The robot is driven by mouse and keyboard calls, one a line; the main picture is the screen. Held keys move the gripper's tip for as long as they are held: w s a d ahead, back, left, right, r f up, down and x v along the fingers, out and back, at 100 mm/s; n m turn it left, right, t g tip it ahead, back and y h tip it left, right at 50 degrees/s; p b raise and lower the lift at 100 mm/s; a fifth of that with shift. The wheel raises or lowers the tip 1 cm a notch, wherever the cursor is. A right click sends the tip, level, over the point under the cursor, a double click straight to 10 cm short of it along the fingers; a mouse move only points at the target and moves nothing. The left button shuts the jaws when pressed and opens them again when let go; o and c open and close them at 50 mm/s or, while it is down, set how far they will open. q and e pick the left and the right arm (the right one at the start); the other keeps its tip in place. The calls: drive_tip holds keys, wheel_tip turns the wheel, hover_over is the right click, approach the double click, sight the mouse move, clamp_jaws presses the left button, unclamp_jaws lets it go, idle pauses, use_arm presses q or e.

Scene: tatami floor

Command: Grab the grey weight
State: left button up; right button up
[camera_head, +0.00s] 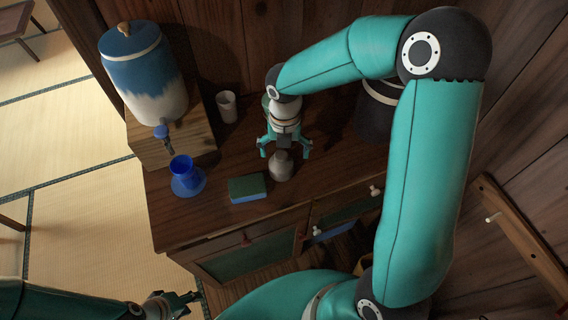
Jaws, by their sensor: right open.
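The grey weight (281,166) stands on the wooden cabinet top, right of a green and blue sponge-like block. My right gripper (285,152) comes down from above, just behind and over the weight. Its fingers are spread apart, one to each side of the weight's top, and it holds nothing. Whether a finger touches the weight cannot be told. My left gripper (184,300) is low at the bottom left, in front of the cabinet and away from the weight. Its jaw opening is too small and dark to read.
The block (247,188) lies close left of the weight. A blue vase-like vessel (186,177), a white cup (227,107) and a blue-white dispenser (146,75) on a wooden stand are further left. A dark pot (379,108) stands behind right. A drawer (340,220) appears partly open below.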

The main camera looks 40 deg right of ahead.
sight(281, 164)
drive_tip(key=f, duration=0.5)
drive_tip(key=shift+a+f, duration=0.15)
drive_tip(key=shift+a, duration=0.25)
drive_tip(key=shift+w+f, duration=0.1)
drive_tip(key=shift+f, duration=0.45)
drive_tip(key=c, duration=1.7)
drive_tip(key=shift+r, duration=0.1)
clamp_jaws()
drive_tip(key=shift+w+r, duration=0.1)
